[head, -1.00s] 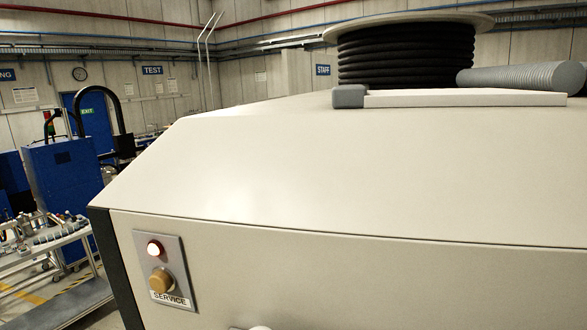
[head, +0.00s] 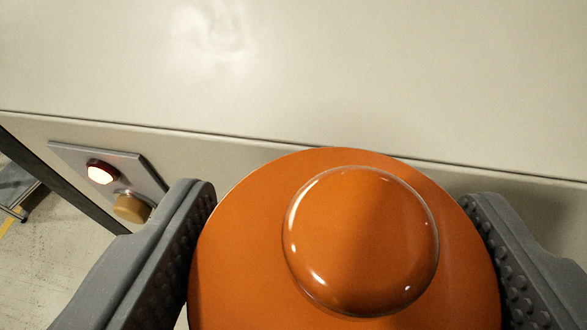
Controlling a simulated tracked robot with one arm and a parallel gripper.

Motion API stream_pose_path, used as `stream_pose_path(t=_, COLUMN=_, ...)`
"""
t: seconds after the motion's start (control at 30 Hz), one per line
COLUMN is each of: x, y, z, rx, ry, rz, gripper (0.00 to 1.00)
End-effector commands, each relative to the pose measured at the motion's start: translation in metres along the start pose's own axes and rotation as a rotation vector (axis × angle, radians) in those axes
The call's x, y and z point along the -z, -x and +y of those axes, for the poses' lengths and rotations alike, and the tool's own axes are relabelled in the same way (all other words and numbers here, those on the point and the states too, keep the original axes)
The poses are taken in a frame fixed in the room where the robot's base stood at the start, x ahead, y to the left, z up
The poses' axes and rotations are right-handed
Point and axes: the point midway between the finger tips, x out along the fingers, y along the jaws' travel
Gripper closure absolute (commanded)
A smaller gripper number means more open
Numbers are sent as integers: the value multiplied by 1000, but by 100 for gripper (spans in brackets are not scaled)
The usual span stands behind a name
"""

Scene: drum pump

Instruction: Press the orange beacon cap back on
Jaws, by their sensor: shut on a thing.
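The orange beacon cap (head: 245,250) is a round disc with a raised glossy dome (head: 360,240) in its middle. It fills the lower middle of the head view. My gripper (head: 343,235) is shut on the cap, with one grey studded finger at its left edge and one at its right. The cap's lower edge is cut off by the frame. The cap hides what lies behind and below it, and no beacon base shows.
A large cream housing (head: 400,70) fills the background, with a seam across it. At the left is a grey service panel (head: 75,155) with a lit red lamp (head: 101,173) and a tan knob (head: 131,208). Bare floor (head: 45,270) shows at the lower left.

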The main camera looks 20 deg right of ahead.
Motion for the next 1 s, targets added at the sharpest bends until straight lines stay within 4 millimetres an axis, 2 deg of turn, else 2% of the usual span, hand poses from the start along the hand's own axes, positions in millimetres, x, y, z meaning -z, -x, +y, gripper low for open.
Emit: stream_pose_path(t=1.0, x=-59, y=-26, z=4, rx=-5, ry=-2, rz=0, gripper=52)
